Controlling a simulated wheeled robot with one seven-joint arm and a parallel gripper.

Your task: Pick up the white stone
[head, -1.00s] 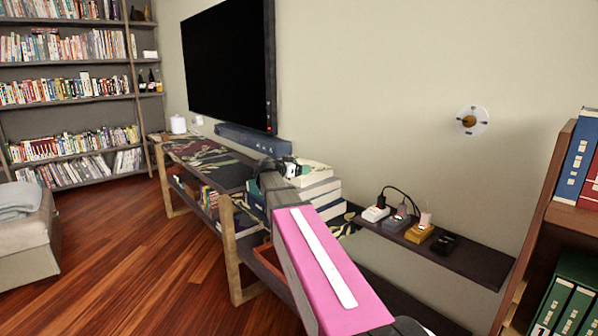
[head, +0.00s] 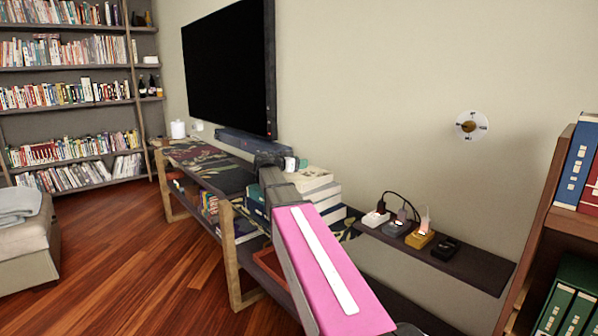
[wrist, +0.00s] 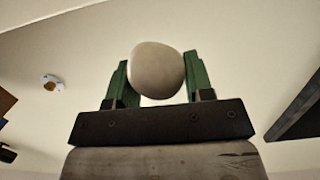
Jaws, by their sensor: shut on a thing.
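The white stone (wrist: 157,70) is a smooth, rounded, off-white lump in the wrist view. It sits between the two green fingers of my gripper (wrist: 158,77), which is shut on it. A finger touches it on each side, and its top sticks out past the fingertips. Only wall and ceiling show behind it, with no support in contact. In the head view my gripper (head: 277,161) is at the far end of my pink arm, above the low console near the stacked books.
The stacked books (head: 318,190) stand on the low console (head: 236,250), just right of my arm. A wall shelf (head: 470,262) with several small plugged-in devices is farther right. A television (head: 228,70) hangs behind. A bookcase (head: 552,215) stands at the right edge.

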